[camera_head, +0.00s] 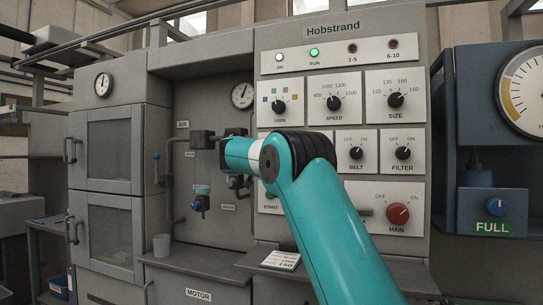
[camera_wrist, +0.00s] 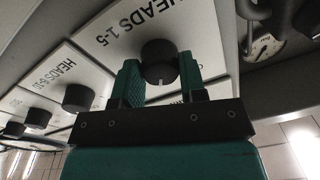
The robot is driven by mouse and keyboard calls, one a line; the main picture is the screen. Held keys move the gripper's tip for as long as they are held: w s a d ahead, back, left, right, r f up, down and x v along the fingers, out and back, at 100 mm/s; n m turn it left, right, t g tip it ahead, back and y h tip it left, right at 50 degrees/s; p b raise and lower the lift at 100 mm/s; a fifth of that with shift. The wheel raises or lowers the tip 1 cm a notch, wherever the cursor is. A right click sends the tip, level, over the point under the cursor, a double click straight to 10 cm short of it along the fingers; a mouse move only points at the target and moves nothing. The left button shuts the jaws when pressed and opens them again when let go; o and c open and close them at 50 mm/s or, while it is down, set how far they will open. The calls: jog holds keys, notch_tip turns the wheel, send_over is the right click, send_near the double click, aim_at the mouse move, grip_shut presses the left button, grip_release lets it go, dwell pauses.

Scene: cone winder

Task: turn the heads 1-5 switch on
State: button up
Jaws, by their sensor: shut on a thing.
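The heads 1-5 switch is a round black knob (camera_wrist: 159,62) on a white plate (camera_wrist: 118,38) lettered HEADS 1-5 in the wrist view. My gripper (camera_wrist: 162,76) has one green finger on each side of the knob and is shut on it. A pale pointer mark shows on the knob's lower side in the picture, on the side away from the lettering. The scale of this switch is hidden. In the head view my teal arm covers this switch. The 1-5 lamp (camera_head: 352,47) at the top of the panel looks dark red and unlit.
The heads 6-10 knob (camera_wrist: 77,97) sits beside it in the wrist view. The belt knob (camera_head: 356,153), filter knob (camera_head: 403,153) and red main knob (camera_head: 398,213) are to the right. The green run lamp (camera_head: 314,53) is lit.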

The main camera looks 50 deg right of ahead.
jog(key=o, duration=0.9)
jog(key=shift+a, duration=0.1)
jog(key=b+v, duration=0.4)
jog(key=v, duration=1.3)
jog(key=shift+s+a, duration=0.1)
jog(key=shift+a, duration=0.05)
jog(key=shift+f, duration=0.1)
